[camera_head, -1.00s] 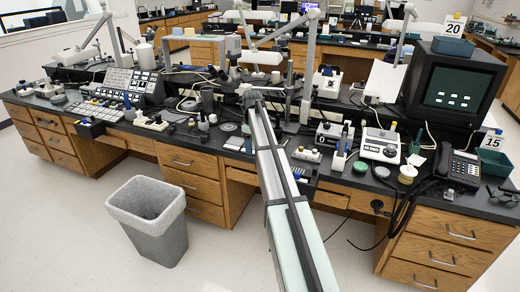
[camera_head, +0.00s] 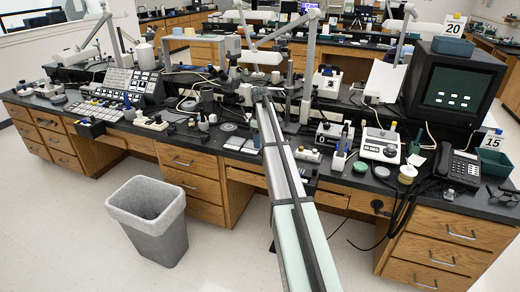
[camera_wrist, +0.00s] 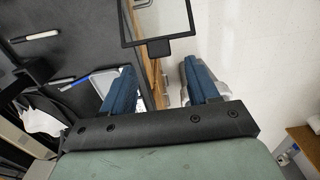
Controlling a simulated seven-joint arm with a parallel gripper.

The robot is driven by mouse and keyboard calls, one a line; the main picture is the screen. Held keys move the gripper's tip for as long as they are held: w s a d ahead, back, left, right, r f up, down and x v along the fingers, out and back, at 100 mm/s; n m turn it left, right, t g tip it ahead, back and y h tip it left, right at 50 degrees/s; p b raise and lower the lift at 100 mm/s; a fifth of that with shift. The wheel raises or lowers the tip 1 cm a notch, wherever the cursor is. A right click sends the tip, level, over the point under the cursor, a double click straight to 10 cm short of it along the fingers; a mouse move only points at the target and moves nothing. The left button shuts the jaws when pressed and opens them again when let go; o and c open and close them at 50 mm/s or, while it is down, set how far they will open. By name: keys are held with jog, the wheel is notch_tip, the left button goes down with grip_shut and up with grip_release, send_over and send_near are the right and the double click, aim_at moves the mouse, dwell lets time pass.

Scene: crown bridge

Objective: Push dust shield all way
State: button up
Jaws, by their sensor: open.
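What looks like the dust shield (camera_wrist: 157,41) is at the top of the wrist view. It is a flat panel with a thin black frame and a small black tab on its lower edge. Only its lower part shows. My gripper (camera_wrist: 160,68) is below the tab in that picture, its two blue fingers wide apart with nothing between them. A gap shows between the fingers and the tab; whether they touch in depth I cannot tell. In the head view my arm reaches to the bench, and I cannot make out the shield there.
The black bench (camera_head: 225,143) is crowded with instruments, lamp arms and cables. A monitor (camera_head: 455,88) and a phone (camera_head: 458,165) stand at the right. A grey waste bin (camera_head: 150,218) stands on the floor. In the wrist view a marker pen (camera_wrist: 36,36) lies on the dark top.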

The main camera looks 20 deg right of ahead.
jog(key=shift+f, duration=2.45)
jog(key=c, duration=1)
jog(key=shift+s+d+r+t+y, duration=0.55)
jog(key=shift+s+r+t+y, duration=0.05)
jog(key=shift+s+r, duration=0.05)
jog(key=shift+c, duration=0.2)
jog(key=s+d+t+y, duration=0.1)
jog(key=s+d+r+t+y, duration=0.2)
jog(key=shift+s+d, duration=0.25)
jog(key=shift+d, duration=0.05)
jog(key=shift+s+d+r+t+y, duration=0.15)
jog(key=shift+s+d+t+y, duration=0.45)
jog(key=shift+d+t+y, duration=0.1)
jog(key=shift+s+d, duration=0.4)
jog(key=shift+s, duration=0.05)
jog(key=o, duration=1)
